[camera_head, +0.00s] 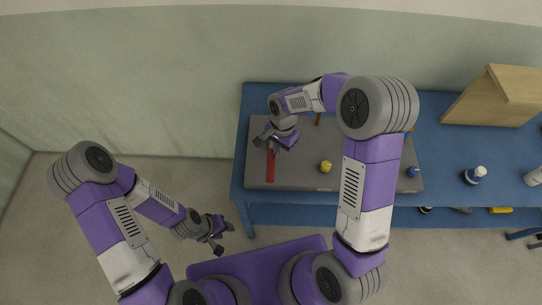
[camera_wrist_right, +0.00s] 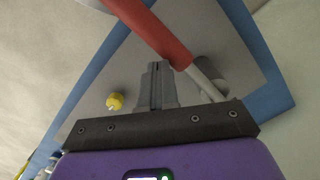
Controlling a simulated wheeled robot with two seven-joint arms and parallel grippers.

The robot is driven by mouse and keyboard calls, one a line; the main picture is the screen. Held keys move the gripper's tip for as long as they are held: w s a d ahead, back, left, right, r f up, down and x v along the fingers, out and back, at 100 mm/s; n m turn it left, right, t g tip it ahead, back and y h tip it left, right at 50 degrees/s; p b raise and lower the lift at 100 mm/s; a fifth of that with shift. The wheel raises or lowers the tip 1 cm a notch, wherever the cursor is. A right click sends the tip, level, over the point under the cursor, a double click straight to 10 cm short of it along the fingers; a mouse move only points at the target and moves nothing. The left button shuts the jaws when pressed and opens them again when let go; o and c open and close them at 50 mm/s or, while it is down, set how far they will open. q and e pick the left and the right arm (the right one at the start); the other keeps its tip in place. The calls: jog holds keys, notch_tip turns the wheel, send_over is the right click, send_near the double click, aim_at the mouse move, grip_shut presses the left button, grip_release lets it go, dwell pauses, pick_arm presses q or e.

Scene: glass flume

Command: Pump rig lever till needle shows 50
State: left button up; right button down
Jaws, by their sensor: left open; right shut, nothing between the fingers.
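The rig's red lever handle (camera_head: 270,166) lies over the left part of a grey board (camera_head: 300,180) on the blue table. In the right wrist view the red handle (camera_wrist_right: 150,28) joins a grey rod (camera_wrist_right: 207,84) and runs past the fingertips. My right gripper (camera_head: 270,143) is at the handle's far end, its fingers (camera_wrist_right: 158,68) shut with nothing between them; whether they touch the handle I cannot tell. My left gripper (camera_head: 219,235) is open and empty, off the table to the front left. No gauge face or needle can be made out.
A yellow knob (camera_head: 326,167) and a blue piece (camera_head: 412,171) sit on the board; the yellow knob also shows in the right wrist view (camera_wrist_right: 115,101). A bottle (camera_head: 475,175) and a wooden stand (camera_head: 495,97) are further right. My right arm hides part of the board.

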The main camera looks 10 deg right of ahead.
jog(key=shift+r, duration=0.1)
notch_tip(320, 180, up, 7)
jog(key=shift+w+d+r, duration=0.2)
jog(key=shift+d, duration=0.05)
dwell(1.6)
notch_tip(320, 180, up, 10)
jog(key=d+n+g+y, duration=0.1)
jog(key=n+y, duration=0.1)
jog(key=n, duration=2.3)
jog(key=shift+w+b, duration=0.15)
jog(key=shift+b, duration=0.25)
jog(key=shift+f, duration=0.1)
